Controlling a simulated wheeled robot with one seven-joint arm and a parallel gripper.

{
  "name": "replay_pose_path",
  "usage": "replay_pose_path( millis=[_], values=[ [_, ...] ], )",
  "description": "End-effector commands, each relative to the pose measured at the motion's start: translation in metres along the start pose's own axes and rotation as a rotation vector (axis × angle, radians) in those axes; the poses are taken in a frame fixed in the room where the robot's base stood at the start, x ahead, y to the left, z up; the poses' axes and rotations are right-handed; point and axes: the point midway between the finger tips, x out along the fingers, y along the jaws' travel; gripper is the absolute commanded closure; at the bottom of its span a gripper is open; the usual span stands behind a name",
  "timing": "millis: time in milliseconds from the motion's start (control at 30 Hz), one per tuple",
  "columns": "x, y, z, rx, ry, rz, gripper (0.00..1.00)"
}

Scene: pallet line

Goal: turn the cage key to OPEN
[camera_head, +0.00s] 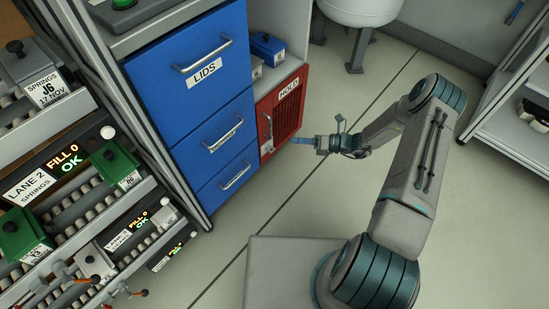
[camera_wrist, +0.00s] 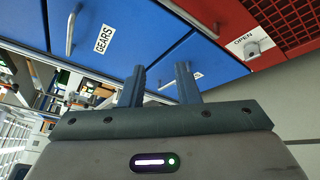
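The red cage (camera_head: 287,106) marked HOLD stands at the right of the blue drawers in the head view; its red mesh (camera_wrist: 284,20) shows at the upper right of the wrist view. A pale plate reading OPEN (camera_wrist: 243,38) sits at the cage's lower corner with a small grey key knob (camera_wrist: 252,49) on it. Which way the key points is too small to tell. My gripper (camera_head: 299,140) is just right of the cage's front in the head view. In the wrist view its two fingers (camera_wrist: 161,75) are apart and empty, left of the key and clear of it.
Blue drawers (camera_head: 193,98) with bar handles stand left of the cage. A GEARS drawer (camera_wrist: 105,38) is close in the wrist view. Roller lanes with green boxes (camera_head: 114,162) fill the left. A white shelf (camera_head: 510,125) stands at right. The grey floor between is clear.

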Motion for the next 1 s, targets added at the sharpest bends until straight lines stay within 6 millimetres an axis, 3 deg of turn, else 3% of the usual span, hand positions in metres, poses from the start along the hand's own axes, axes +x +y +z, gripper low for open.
replay_pose_path(
  millis=[33,200,400,667,767,1000],
  values=[
    [0.006,-0.030,-0.022,0.087,-0.063,0.001,0.71],
    [0.018,-0.096,-0.065,0.355,-0.263,0.004,0.71],
    [0.025,-0.148,-0.105,0.584,-0.442,0.015,0.71],
    [0.031,-0.170,-0.122,0.685,-0.523,0.022,0.71],
    [0.041,-0.171,-0.117,0.686,-0.524,0.023,0.71],
    [0.084,-0.179,-0.096,0.683,-0.519,0.024,0.71]
  ],
)
